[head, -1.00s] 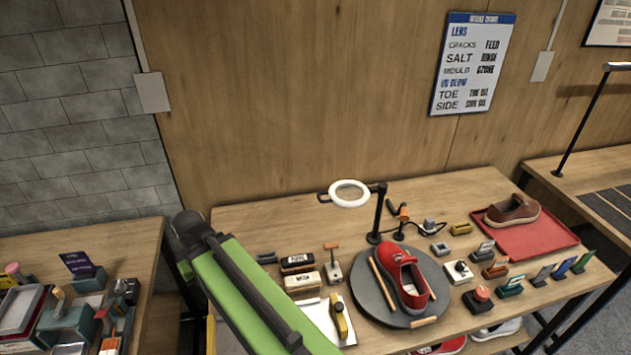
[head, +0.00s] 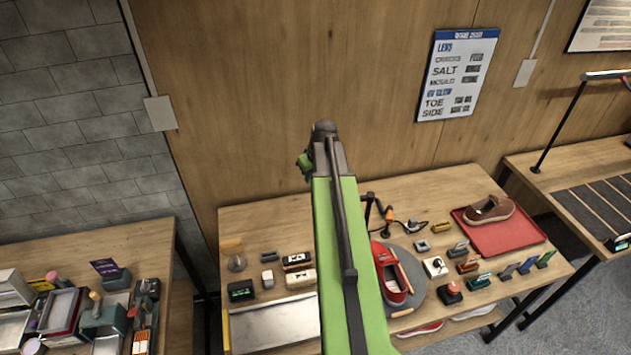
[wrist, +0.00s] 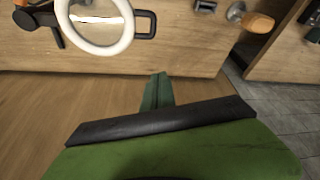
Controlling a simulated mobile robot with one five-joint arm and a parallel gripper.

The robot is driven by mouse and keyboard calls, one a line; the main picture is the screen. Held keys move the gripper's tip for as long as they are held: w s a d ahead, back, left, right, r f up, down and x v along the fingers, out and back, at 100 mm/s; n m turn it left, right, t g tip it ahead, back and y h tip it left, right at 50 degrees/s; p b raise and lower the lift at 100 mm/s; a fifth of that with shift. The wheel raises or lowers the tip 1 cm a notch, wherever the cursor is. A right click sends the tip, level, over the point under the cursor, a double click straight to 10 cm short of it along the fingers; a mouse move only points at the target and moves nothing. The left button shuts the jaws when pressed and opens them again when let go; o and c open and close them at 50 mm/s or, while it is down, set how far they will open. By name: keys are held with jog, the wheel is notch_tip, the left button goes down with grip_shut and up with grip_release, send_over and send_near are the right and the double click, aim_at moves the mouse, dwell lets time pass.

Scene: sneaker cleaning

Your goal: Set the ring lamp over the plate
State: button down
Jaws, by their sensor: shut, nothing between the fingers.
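The ring lamp shows in the wrist view as a white ring (wrist: 92,48) with a black loop handle (wrist: 152,26) on its right, at the upper left. In the head view my arm hides the ring, and only part of its black post (head: 368,209) shows. The round grey plate (head: 419,275) carries a red sneaker (head: 391,277) and is partly covered by my arm. My gripper (wrist: 157,88) is shut and empty, apart from the ring and its handle. In the head view it is mostly hidden at the arm's far end.
A wooden-handled tool (head: 233,247), small blocks and a pale tray (head: 272,325) lie left of my arm. A red tray (head: 508,238) with a brown shoe (head: 489,209) sits at the back right. Several small tools stand right of the plate. A wooden wall (head: 250,100) rises behind.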

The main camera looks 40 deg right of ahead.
jog(key=shift+s+d+r, duration=0.15)
jog(key=shift+d+r, duration=0.05)
jog(key=shift+d, duration=0.35)
jog(key=a+b+x, duration=0.1)
jog(key=b+x, duration=1)
jog(key=s, duration=0.3)
jog(key=s+p, duration=0.1)
jog(key=shift+s+d+r, duration=0.15)
jog(key=shift+r, duration=0.25)
